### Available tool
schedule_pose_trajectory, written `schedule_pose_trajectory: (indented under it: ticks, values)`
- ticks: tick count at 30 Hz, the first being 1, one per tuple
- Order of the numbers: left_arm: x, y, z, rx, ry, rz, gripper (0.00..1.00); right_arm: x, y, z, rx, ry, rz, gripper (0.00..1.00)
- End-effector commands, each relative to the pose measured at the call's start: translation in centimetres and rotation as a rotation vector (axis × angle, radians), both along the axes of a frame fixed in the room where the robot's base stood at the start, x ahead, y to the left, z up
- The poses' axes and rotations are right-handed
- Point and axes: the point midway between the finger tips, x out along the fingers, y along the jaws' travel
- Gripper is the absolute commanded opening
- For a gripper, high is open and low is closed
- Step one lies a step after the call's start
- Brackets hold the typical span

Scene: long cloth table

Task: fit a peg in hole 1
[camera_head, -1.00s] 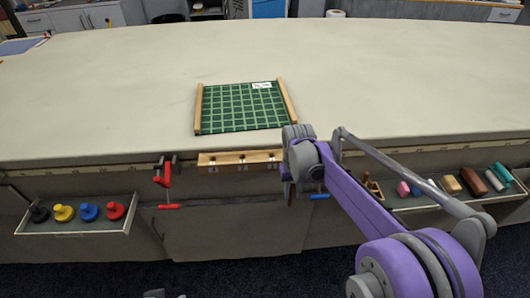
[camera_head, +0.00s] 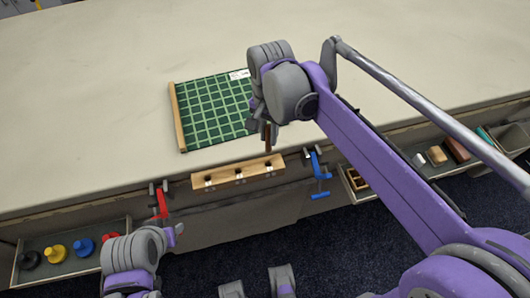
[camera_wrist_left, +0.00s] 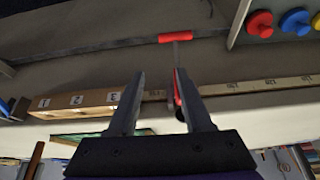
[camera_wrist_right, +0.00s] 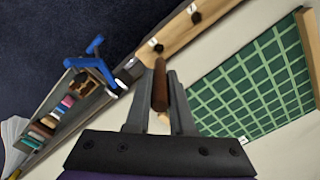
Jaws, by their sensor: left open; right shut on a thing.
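A wooden block (camera_head: 225,178) with holes labelled 1, 2 and 3 sits at the table's front edge; it also shows in the left wrist view (camera_wrist_left: 78,101) and the right wrist view (camera_wrist_right: 180,33). The end labelled 1 is nearest the blue clamp. My right gripper (camera_head: 262,122) is shut on a brown peg (camera_wrist_right: 160,86). In the head view the peg (camera_head: 268,140) hangs roughly upright, above and apart from the block's right end. My left gripper (camera_head: 177,233) is open and empty, in front of the table near the red clamp. Its fingers (camera_wrist_left: 155,82) show apart in the left wrist view.
A red clamp (camera_head: 160,203) and a blue clamp (camera_head: 318,175) flank the block. A green gridded board (camera_head: 210,110) lies behind it. A left tray (camera_head: 28,275) holds coloured knobbed pieces, and a right tray (camera_wrist_right: 75,107) holds several small blocks. The table beyond is clear.

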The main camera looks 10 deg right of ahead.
Motion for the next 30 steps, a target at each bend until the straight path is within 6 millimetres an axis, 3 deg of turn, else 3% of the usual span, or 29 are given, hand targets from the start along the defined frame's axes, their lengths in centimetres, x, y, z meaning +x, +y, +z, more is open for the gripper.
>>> schedule_pose_trajectory:
  ticks: [6,18,30]
  values:
    - [-0.1,0.0,-0.5,0.000,0.002,0.000,0.50,0.0,0.0,-4.0,0.001,0.001,0.000,0.00]
    - [-0.2,0.0,-0.9,0.000,0.004,0.000,0.50,0.0,0.0,-8.9,0.000,0.000,0.001,0.00]
    - [-0.3,0.0,-1.1,0.000,0.004,0.000,0.50,-0.1,0.0,-9.8,0.000,0.000,0.001,0.00]
